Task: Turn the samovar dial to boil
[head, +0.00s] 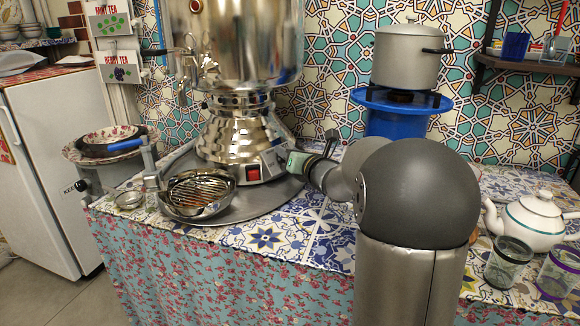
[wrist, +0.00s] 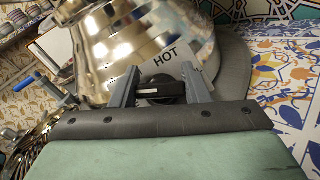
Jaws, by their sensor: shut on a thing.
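The tall shiny samovar (head: 240,140) stands on a round grey tray (head: 270,205) on the table. Its ribbed metal body (wrist: 110,45) fills the upper left of the wrist view. The black dial (wrist: 162,90) sits low on the base, below a plate (wrist: 172,58) that reads HOT. My gripper (wrist: 160,88) is shut on the dial, with one grey finger on each side. In the head view my gripper (head: 290,162) reaches the right side of the samovar base and hides the dial. I cannot read the dial's setting. A red switch (head: 253,173) shows on the base.
A metal bowl with a strainer (head: 200,193) stands on the tray, left of my gripper. A grey pot (head: 408,57) sits on a blue burner stand (head: 400,112) behind my arm. A white teapot (head: 537,218) and glasses (head: 508,262) stand at the right.

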